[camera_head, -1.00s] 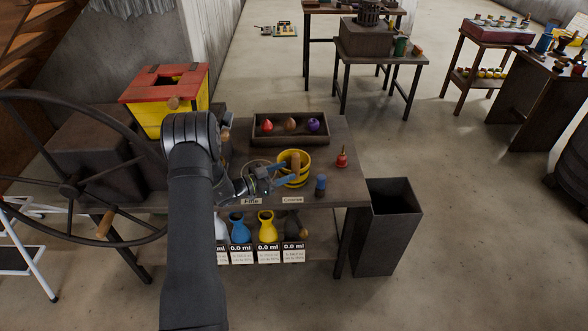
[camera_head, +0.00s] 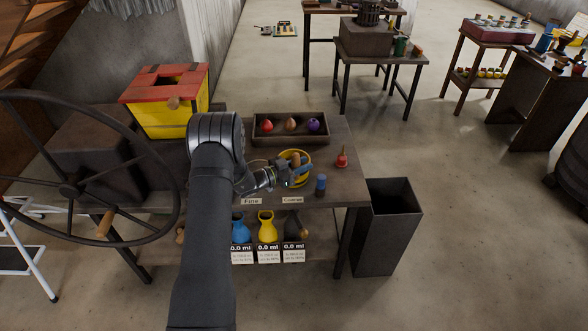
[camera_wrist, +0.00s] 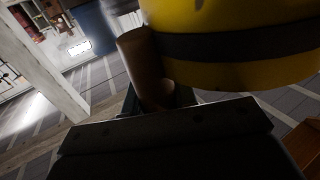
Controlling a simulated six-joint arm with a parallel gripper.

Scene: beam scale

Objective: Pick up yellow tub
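The yellow tub (camera_head: 308,157) with dark bands stands on the dark table, partly hidden behind my gripper. It fills the top right of the wrist view (camera_wrist: 230,65), close to the camera. A brown wooden handle (camera_head: 295,158) is on its near side, and it shows upright in the wrist view (camera_wrist: 141,65). My gripper (camera_head: 303,172) is at the tub's near side, by the handle. In the wrist view the handle's lower end lies between the dark finger parts (camera_wrist: 157,98). Whether the fingers press on it cannot be told.
A tray (camera_head: 290,139) with red, brown and purple items lies behind the tub. A red item (camera_head: 342,157) and a blue bottle (camera_head: 320,185) stand to its right. A red-and-yellow box (camera_head: 170,110) is at left. Blue and yellow vases (camera_head: 267,227) sit below; a dark bin (camera_head: 392,225) stands right.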

